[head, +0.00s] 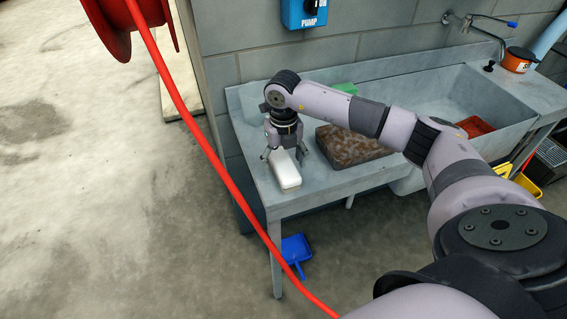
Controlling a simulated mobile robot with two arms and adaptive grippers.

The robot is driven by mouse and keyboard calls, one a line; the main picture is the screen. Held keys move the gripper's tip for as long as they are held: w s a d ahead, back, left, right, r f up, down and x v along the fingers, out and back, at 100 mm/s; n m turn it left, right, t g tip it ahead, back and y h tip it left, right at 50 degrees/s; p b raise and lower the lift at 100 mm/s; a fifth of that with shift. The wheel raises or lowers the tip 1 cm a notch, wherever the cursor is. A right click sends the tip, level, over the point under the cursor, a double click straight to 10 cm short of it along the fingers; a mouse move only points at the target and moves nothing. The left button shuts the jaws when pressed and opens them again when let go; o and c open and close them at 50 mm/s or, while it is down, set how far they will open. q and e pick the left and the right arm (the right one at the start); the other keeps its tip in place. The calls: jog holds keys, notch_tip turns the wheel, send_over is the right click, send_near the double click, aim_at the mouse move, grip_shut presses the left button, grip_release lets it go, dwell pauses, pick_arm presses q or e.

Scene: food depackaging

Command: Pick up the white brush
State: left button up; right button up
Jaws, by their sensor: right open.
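The white brush (285,173) lies on the left end of the grey metal sink counter (318,186), near its front edge. It looks like a white block with rounded edges; no bristles show. My right gripper (283,156) points down over the brush's far end, with its fingers spread open on either side of it. I cannot tell whether the fingers touch the brush. My left gripper is not in view.
A brown block (350,148) lies right of the brush. A green item (345,88) sits behind it. The sink basin (440,105) holds a red item (475,126). A red hose (215,165) crosses in front of the counter's left side. A blue dustpan (296,249) lies below.

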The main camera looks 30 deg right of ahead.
jog(key=shift+f, duration=0.95)
jog(key=c, duration=1.3)
jog(key=shift+r, duration=0.15)
jog(key=shift+r, duration=0.55)
notch_tip(320, 180, up, 13)
jog(key=b, duration=0.4)
notch_tip(320, 180, up, 5)
send_over(283, 162)
jog(key=shift+r+p, duration=0.4)
